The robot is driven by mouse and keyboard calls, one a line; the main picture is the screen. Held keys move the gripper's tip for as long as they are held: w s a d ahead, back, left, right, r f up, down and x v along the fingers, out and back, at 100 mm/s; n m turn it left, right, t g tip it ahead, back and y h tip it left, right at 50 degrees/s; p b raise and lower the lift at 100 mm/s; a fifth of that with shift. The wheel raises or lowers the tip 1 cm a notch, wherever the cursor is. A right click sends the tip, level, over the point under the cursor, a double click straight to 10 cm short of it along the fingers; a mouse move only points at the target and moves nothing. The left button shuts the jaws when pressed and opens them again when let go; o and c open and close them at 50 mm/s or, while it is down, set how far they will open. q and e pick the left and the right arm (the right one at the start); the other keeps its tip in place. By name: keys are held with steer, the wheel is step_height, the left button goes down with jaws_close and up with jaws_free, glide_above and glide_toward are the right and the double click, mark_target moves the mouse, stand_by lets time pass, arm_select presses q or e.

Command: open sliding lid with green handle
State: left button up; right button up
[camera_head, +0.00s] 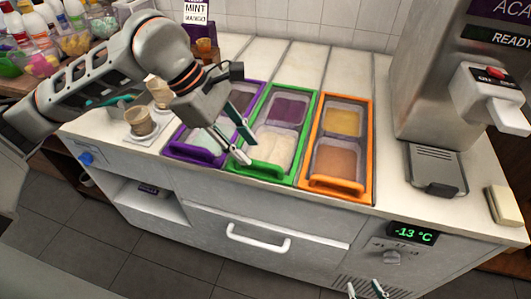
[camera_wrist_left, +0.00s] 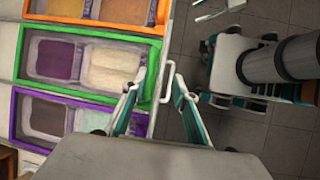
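The green-framed bin (camera_head: 313,108) sits in the middle of the counter, with a clear lid and a green handle (camera_head: 262,170) at its front edge. Through it I see a purple filling and a cream filling. The bin also shows in the left wrist view (camera_wrist_left: 90,28). My left gripper (camera_head: 248,150) is open and empty, with its fingertips above the front left part of the green bin, close to the handle. In the left wrist view, the spread fingers (camera_wrist_left: 156,84) span the front edge; contact cannot be told. My right gripper (camera_head: 366,290) is open and empty, low before the cabinet.
A purple-framed bin (camera_head: 203,154) is at left and an orange-framed bin (camera_head: 338,187) at right, close beside the green one. A white drawer handle (camera_head: 258,240) projects below. A dispenser machine (camera_head: 430,80) stands at right. Cups (camera_head: 140,122) stand at left.

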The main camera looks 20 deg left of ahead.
mark_target(257, 161)
arm_select(q)
steer(key=shift+t+y, duration=0.3)
steer(key=shift+y, duration=0.1)
steer(key=w+f, duration=0.1)
steer(key=f, duration=0.3)
steer(key=w+d+f, duration=0.1)
steer(key=f, duration=0.1)
steer(key=shift+w+f, duration=0.25)
steer(key=shift+w, duration=0.05)
jaws_close()
